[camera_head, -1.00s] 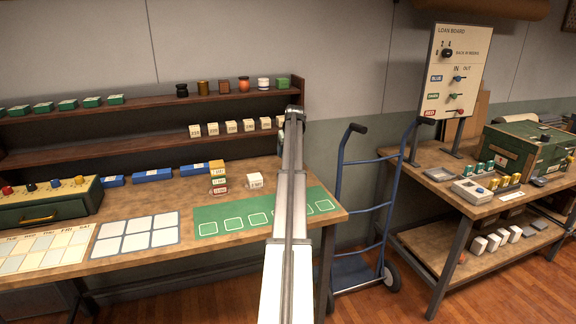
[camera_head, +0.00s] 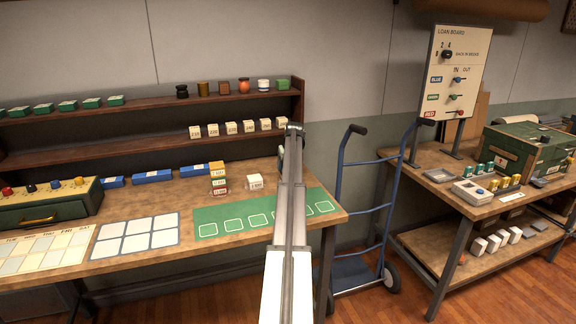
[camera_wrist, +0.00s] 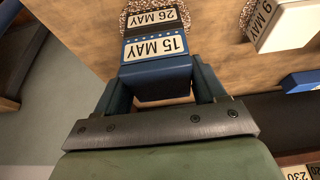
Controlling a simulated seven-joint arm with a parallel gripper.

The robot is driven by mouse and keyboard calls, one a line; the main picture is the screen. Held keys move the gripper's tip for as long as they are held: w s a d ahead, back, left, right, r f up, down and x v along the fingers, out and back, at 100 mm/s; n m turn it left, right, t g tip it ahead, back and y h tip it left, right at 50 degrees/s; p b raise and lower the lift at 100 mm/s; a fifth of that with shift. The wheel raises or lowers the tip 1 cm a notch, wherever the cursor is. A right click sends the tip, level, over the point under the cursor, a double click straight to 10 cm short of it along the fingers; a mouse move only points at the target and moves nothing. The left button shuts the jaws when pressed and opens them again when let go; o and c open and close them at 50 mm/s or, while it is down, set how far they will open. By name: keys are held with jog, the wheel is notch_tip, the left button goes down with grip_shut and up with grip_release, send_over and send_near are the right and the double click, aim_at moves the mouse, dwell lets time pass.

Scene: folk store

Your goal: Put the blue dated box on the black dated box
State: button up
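In the wrist view, the blue dated box (camera_wrist: 157,80), labelled 15 MAY, sits between the two fingers of my gripper (camera_wrist: 160,73). Both fingers lie against its sides. The black dated box (camera_wrist: 152,21), labelled 26 MAY, is right beyond the blue box, lined up with it on the lower side. I cannot tell whether the two boxes touch. In the head view, my arm's end (camera_head: 293,133) is over the right part of the bench, and the arm hides both boxes.
A shelf (camera_head: 150,148) with small labelled boxes is behind. A green mat (camera_head: 230,215) lies in front.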

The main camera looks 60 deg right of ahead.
jog(key=o, duration=0.4)
jog(key=shift+r, duration=0.1)
jog(key=v, duration=1.2)
dwell(0.4)
